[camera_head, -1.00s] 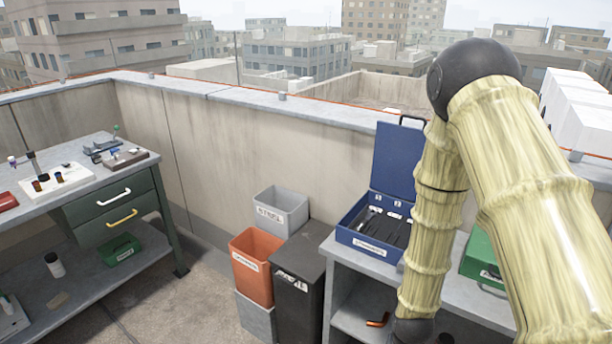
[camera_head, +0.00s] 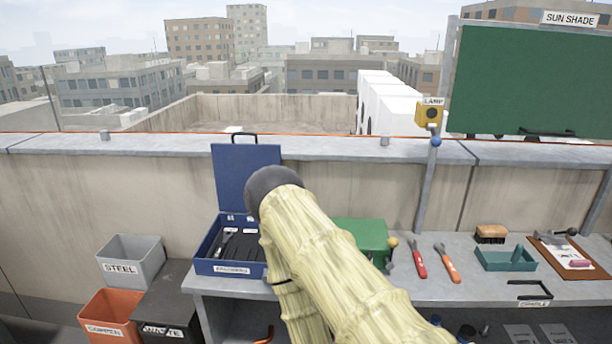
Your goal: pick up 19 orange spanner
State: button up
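An orange-handled tool (camera_head: 447,263) lies on the grey bench at the right of centre; it looks like the orange spanner, but I cannot read a number on it. A red-handled tool (camera_head: 418,259) lies just left of it, apart from it. A small orange, hook-shaped thing (camera_head: 265,335) shows on the lower shelf, partly hidden by my arm. My arm crosses the middle of the view, and my gripper is not in view. The blue toolbox (camera_head: 230,267) stands open left of my arm, with dark tools inside.
A green box (camera_head: 361,237) stands partly behind my arm. A teal tray (camera_head: 506,259), a brush (camera_head: 491,233) and a clipboard (camera_head: 564,256) lie to the right. A lamp post (camera_head: 427,180) rises behind the bench. Bins, including the orange one (camera_head: 108,317), stand at lower left.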

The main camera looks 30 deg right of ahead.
aim_at(450, 268)
jog(key=z, duration=1.35)
jog(key=k, duration=0.65)
jog(key=u, duration=0.65)
jog(key=i, duration=1.15)
jog(key=z, duration=0.85)
jog(key=i, duration=0.25)
jog(key=z, duration=0.25)
